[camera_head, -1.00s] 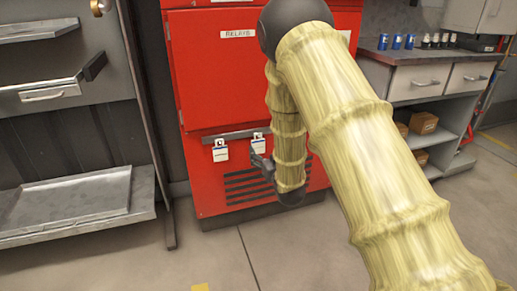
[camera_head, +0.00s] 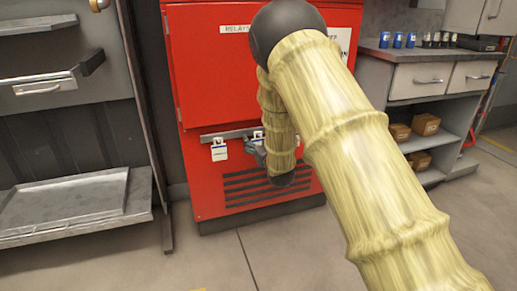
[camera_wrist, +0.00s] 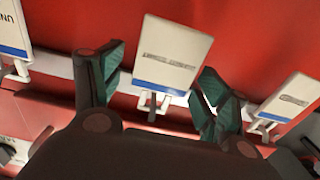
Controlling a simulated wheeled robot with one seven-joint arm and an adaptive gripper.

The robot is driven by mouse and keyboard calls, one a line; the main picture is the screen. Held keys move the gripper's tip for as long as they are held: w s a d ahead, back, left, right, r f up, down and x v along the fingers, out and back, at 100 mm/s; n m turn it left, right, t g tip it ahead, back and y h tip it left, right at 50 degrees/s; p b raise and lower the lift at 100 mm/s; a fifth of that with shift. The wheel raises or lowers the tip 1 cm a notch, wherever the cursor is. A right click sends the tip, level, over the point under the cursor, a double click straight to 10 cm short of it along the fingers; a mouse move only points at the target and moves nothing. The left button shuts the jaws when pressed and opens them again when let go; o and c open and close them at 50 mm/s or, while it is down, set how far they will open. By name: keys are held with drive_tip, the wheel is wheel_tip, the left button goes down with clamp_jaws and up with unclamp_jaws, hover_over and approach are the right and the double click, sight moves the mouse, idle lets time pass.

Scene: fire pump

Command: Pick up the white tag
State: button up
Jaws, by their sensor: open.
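A white tag (camera_wrist: 171,57) with a blue lower band and small dark print hangs in the middle of the wrist view, at a grey rail on the red cabinet. My gripper (camera_wrist: 160,84) is open, with one green-padded finger on each side of this tag's lower part. I cannot tell if the fingers touch it. Two more white tags show in the wrist view, one cut off at the left (camera_wrist: 13,30) and one at the right (camera_wrist: 291,98). In the head view one tag (camera_head: 219,151) is clear, and another (camera_head: 257,135) is mostly hidden by my gripper.
The red cabinet (camera_head: 205,75) stands straight ahead, with dark vent slots below the rail (camera_head: 230,134). A metal shelf unit (camera_head: 75,205) stands at left. A grey workbench (camera_head: 425,82) with cans stands at right. The floor in front is clear.

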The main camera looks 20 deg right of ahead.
drive_tip(key=c, duration=1)
drive_tip(key=shift+o, duration=0.2)
drive_tip(key=shift+r, duration=0.15)
drive_tip(key=shift+r+p, duration=0.55)
drive_tip(key=shift+p, duration=0.2)
drive_tip(key=s+r+p, duration=0.4)
drive_tip(key=r+p, duration=0.4)
drive_tip(key=r, duration=0.5)
drive_tip(key=shift+r, duration=0.3)
